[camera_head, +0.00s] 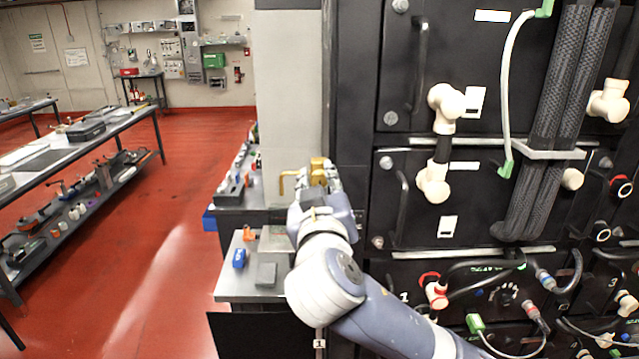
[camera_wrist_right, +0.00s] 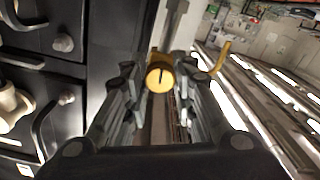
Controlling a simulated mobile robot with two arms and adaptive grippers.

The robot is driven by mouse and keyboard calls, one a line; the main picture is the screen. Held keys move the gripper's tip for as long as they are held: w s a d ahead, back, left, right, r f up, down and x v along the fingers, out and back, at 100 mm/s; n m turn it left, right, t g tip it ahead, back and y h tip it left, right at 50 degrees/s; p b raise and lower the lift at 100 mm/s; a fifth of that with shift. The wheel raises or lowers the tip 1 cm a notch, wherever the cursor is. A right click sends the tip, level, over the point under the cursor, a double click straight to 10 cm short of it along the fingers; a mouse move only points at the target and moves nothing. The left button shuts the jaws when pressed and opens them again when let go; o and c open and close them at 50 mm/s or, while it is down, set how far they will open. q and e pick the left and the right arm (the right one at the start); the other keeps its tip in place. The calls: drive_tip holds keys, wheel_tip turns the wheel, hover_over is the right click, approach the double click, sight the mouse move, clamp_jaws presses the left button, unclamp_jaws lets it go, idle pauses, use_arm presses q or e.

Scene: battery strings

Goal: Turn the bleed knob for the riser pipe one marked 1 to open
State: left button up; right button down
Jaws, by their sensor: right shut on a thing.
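A brass bleed knob (camera_head: 317,163) sits beside the black battery rack, above a small tag marked 1 (camera_head: 319,344). In the right wrist view the knob's round face (camera_wrist_right: 160,77) shows a dark slot mark that is roughly upright. A brass bent spout (camera_head: 286,182) sticks out beside it, also in the wrist view (camera_wrist_right: 221,60). My right gripper (camera_head: 318,177) is at the knob, its fingers (camera_wrist_right: 156,84) on either side of it and shut on it. The gripper partly hides the knob and pipe in the head view. My left gripper is not in view.
The black battery rack (camera_head: 372,90) with handles, cables and cream connectors stands close on the right. A grey shelf cart (camera_head: 232,286) with small parts is behind my right arm. A long workbench (camera_head: 100,128) stands at left, with free red floor (camera_head: 180,240) between.

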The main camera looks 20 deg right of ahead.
drive_tip(key=n, duration=1.3)
drive_tip(key=shift+n, duration=0.3)
drive_tip(key=n, duration=1.2)
drive_tip(key=shift+n, duration=0.3)
drive_tip(key=n, duration=0.3)
drive_tip(key=shift+n, duration=0.3)
drive_tip(key=shift+f+n, duration=0.1)
drive_tip(key=shift+n, duration=2.2)
